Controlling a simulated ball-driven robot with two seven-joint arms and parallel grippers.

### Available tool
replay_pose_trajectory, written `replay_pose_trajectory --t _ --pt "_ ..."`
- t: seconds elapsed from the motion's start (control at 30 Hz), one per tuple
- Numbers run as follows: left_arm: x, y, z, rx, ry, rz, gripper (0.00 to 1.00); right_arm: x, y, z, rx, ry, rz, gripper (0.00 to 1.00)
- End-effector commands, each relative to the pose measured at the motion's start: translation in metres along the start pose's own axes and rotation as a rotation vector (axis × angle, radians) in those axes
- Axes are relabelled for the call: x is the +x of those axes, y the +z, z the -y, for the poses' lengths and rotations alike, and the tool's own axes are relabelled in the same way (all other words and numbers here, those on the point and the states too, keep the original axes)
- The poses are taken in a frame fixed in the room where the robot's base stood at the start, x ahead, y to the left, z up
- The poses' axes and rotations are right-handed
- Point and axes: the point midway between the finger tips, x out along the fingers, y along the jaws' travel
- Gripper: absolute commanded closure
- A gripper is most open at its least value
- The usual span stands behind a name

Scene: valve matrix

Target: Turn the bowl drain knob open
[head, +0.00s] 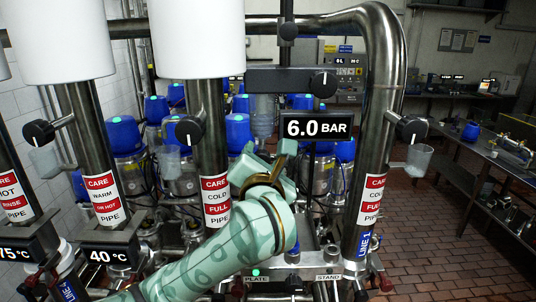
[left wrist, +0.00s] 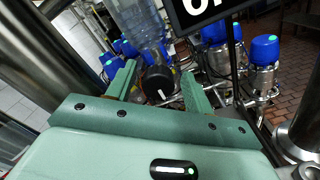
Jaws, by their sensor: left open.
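A black round knob (left wrist: 158,85) with a white mark shows in the left wrist view, just below a clear bowl-like vessel (left wrist: 148,25). I take it for the bowl drain knob; it carries no label that I can read. My left gripper (left wrist: 160,74) is open, with one finger on each side of the knob in that view. I cannot tell whether the fingers touch it. In the head view my left gripper (head: 268,158) is in front of the machinery below the clear vessel (head: 263,115) and hides this knob. My right gripper is not in view.
Thick steel pipes stand on both sides, with other black knobs (head: 188,130) (head: 411,129) on them. A "6.0 BAR" display (head: 316,127) is close to the right of my gripper. Blue-capped valves (head: 238,132) crowd behind. Open brick floor (head: 450,230) is at the right.

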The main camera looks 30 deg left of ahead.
Motion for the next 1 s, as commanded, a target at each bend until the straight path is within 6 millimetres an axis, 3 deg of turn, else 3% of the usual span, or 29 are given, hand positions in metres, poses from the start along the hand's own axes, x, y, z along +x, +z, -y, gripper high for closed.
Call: replay_pose_trajectory --t 0.1,0.33,0.37,0.5,1.0 --pt "0.0002 -0.0009 -0.0013 0.000 0.000 0.001 0.48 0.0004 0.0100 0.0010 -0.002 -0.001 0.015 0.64" --pt "0.0002 -0.0007 -0.0016 0.000 0.000 0.001 0.48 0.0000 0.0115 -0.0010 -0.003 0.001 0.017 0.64" --pt "0.0002 -0.0007 -0.0016 0.000 0.000 0.001 0.54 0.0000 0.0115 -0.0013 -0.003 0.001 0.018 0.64" --pt "0.0002 -0.0007 -0.0015 0.000 0.000 0.001 0.93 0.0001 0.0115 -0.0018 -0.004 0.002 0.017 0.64" --pt "0.0003 -0.0018 -0.0005 -0.103 0.000 0.000 0.93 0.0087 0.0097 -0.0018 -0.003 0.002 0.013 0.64"
